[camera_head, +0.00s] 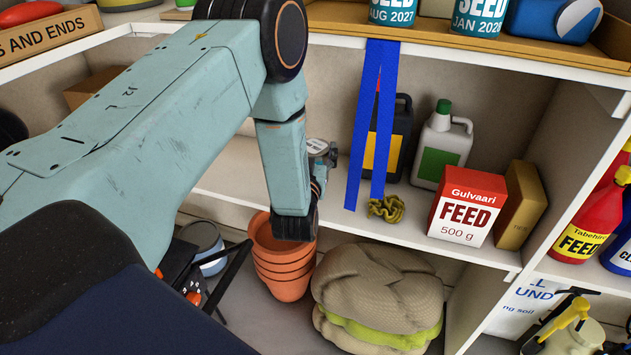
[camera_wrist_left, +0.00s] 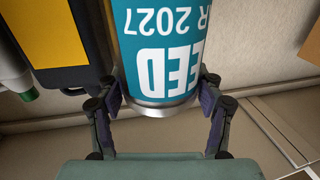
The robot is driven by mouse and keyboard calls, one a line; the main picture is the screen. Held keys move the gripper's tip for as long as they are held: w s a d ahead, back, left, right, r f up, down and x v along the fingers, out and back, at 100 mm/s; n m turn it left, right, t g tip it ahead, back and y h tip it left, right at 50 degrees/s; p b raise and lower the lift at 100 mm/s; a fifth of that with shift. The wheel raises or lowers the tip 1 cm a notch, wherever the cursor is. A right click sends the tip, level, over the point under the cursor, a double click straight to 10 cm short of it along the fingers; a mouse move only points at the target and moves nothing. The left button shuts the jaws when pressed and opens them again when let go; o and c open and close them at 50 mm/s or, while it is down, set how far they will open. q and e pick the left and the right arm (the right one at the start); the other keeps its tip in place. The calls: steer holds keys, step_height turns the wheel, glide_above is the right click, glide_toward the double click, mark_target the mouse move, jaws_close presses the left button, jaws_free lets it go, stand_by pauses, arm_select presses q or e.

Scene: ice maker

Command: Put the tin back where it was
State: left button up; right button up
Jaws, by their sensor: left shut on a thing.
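My left gripper (camera_wrist_left: 160,98) is shut on a tin (camera_wrist_left: 165,50) with a teal label and a silver rim. In the left wrist view the lettering is upside down and reads "EED" and "R 2027", and a finger presses on each side of the tin. In the head view my left arm reaches over the middle shelf and hides most of the gripper and tin. Two similar teal seed tins stand on the upper shelf, one marked AUG 2027 (camera_head: 392,10) and one marked JAN 2028 (camera_head: 478,17). My right gripper is not in view.
On the middle shelf (camera_head: 235,185) stand a black jug (camera_head: 402,135), a white jug (camera_head: 440,150) and a red and white feed box (camera_head: 466,207). Blue straps (camera_head: 359,150) hang over its front. Stacked clay pots (camera_head: 280,262) and a folded sack (camera_head: 375,290) sit below.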

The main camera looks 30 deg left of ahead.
arm_select(q)
step_height(320, 180, down, 6)
steer(key=shift+r+b, duration=0.2)
steer(key=shift+b, duration=0.85)
steer(key=shift+f, duration=0.1)
steer(key=o, duration=1.3)
steer(key=shift+o, duration=0.2)
steer(key=shift+s+d, duration=0.1)
steer(key=shift+s, duration=0.15)
steer(key=p+v, duration=0.3)
steer(key=v, duration=0.8)
steer(key=shift+s, duration=0.25)
